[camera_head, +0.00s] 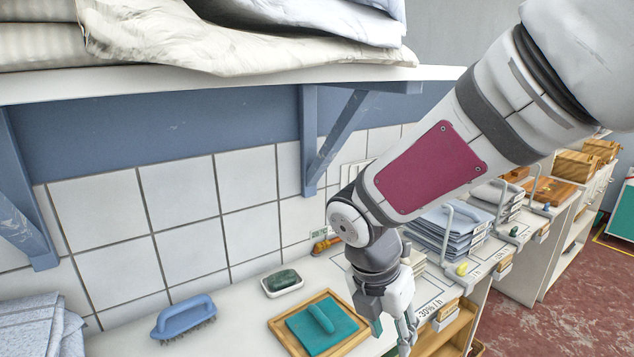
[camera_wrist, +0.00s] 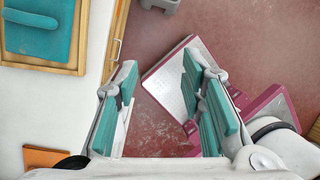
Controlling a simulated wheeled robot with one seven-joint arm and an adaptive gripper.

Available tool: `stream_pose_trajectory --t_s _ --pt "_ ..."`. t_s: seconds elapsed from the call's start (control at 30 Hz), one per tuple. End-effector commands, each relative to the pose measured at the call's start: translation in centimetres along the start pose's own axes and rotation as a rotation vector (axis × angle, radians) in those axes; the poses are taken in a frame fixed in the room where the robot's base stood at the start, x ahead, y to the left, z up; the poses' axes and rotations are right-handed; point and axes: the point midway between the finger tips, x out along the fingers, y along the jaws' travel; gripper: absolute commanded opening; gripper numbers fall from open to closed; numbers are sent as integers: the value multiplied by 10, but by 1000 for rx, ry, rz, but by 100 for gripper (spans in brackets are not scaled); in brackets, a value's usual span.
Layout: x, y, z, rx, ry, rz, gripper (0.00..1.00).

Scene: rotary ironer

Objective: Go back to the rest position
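My gripper (camera_head: 391,331) hangs pointing down near the front edge of the white counter (camera_head: 240,295), to the right of a wooden tray. In the wrist view, my gripper (camera_wrist: 165,100) has its two teal-padded fingers spread well apart. Nothing is between them; the red floor and part of my own base show below. Its fingertips are partly cut off or hidden in the head view.
A teal block with a handle lies in the wooden tray (camera_head: 277,325). A blue brush (camera_head: 183,318) and a soap dish (camera_head: 282,285) stand on the counter. A shelf (camera_head: 230,80) with folded linen runs above. Folded blue cloths (camera_head: 447,230) lie behind my arm. The red floor (camera_head: 560,290) is clear at right.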

Motion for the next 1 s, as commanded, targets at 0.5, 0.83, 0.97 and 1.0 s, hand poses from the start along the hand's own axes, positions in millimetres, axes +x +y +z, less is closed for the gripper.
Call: stream_pose_trajectory --t_s 0.5,0.83,0.97,1.0 --pt "-88 -122 -2 1650 59 228 36" --pt "-113 -160 -26 2365 412 339 36" --pt "-115 -163 -29 2448 475 340 36" --pt "-116 -163 -29 2457 481 339 36"
